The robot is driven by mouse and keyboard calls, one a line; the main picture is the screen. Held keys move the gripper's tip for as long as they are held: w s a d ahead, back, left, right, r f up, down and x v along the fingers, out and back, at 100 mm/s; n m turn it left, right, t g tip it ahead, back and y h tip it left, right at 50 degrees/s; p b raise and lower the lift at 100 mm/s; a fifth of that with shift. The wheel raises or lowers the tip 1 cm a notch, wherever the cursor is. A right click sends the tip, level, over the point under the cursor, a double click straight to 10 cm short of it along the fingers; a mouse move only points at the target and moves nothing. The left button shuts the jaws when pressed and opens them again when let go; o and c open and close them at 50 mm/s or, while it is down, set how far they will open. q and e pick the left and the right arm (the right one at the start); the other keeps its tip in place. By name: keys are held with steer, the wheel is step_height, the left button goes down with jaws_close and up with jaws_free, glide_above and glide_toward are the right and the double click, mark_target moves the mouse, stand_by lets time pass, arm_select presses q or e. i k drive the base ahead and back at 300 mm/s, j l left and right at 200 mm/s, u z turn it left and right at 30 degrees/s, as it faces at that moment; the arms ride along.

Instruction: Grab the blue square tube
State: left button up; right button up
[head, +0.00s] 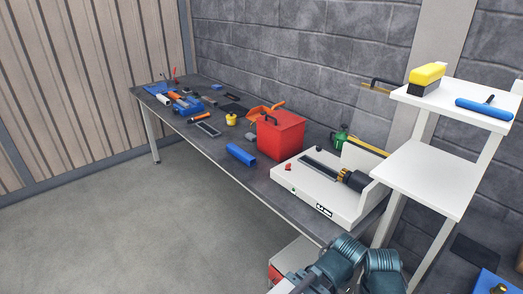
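A short blue tube-like piece (241,154) lies on the dark workbench (225,163) near its front edge, left of the red box. It looks like the blue square tube, but its cross-section is too small to make out. Teal and grey links of my own arm show at the bottom, right of centre, well apart from the blue piece. No fingertips of either gripper can be made out.
A red box (281,135) and a white machine base (325,190) stand right of the blue piece. A white shelf rack (427,170) holds a yellow-topped brush (427,76) and a blue-bodied tool (484,109). Tools crowd the bench's far end. Floor at left is clear.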

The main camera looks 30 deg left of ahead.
mark_target(242, 155)
steer(key=i+j+z, duration=0.1)
steer(key=j+z, duration=0.25)
steer(key=j, duration=0.75)
steer(key=j+z, duration=0.3)
steer(key=j, duration=2.05)
steer(key=k+j, duration=0.15)
steer(key=j, duration=1.1)
steer(key=i, duration=0.5)
steer(key=z, duration=0.05)
